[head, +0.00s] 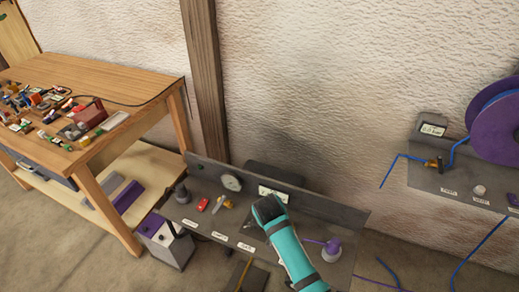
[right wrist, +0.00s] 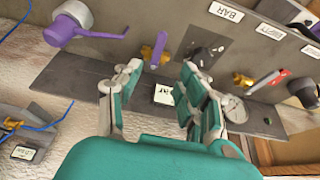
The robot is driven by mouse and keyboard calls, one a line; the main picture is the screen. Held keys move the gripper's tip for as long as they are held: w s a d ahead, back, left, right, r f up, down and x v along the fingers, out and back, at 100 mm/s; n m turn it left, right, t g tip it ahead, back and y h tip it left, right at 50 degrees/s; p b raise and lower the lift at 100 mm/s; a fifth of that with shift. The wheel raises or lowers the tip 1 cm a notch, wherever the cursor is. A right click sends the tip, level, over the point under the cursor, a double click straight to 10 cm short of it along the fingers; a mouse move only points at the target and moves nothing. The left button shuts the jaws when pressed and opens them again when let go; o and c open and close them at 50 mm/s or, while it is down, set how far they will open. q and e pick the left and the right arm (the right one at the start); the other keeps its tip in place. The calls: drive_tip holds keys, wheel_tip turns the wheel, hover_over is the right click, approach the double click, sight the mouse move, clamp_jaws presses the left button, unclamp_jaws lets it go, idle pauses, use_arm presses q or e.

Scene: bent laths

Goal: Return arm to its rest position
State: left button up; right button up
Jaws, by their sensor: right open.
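My right arm (head: 292,250), teal with dark bands, reaches in from the bottom of the head view over a grey control panel (head: 335,208). Its wrist end hides my fingertips and the middle of the panel there. In the right wrist view my right gripper (right wrist: 160,82) is open, its two teal-and-grey fingers apart with nothing between them. The panel (right wrist: 85,80) appears upside down behind the fingers, with a small display (right wrist: 163,93) beyond the gap. A purple lever on a brass valve (right wrist: 153,52) is near the fingers; I cannot tell if they touch. My left gripper is out of view.
The panel carries a round gauge (head: 231,182), a red switch (head: 203,204) and a purple-handled fitting (head: 333,246). A wooden workbench (head: 130,85) with clutter stands at left. A second panel (head: 455,182) with a purple reel (head: 500,120) and blue tubing is at right.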

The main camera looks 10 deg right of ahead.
drive_tip(key=s+d+r+n+y, duration=0.1)
drive_tip(key=s+d+r+n, duration=0.15)
drive_tip(key=s, duration=0.65)
drive_tip(key=s+d+r+n+y, duration=0.1)
drive_tip(key=s+d+r+n, duration=0.15)
drive_tip(key=s, duration=0.55)
drive_tip(key=s+d+r+n+y, duration=0.1)
drive_tip(key=s+d+r+n, duration=0.2)
drive_tip(key=s, duration=0.6)
wheel_tip(320, 180, down, 26)
drive_tip(key=a+n+g, duration=0.1)
drive_tip(key=a+g, duration=0.1)
drive_tip(key=s+d+f, duration=0.1)
drive_tip(key=s+f, duration=0.8)
drive_tip(key=s+d+f+b, duration=0.1)
drive_tip(key=s+d+f, duration=0.1)
drive_tip(key=s+f, duration=0.7)
drive_tip(key=shift+d+g, duration=0.3)
drive_tip(key=shift+g, duration=0.1)
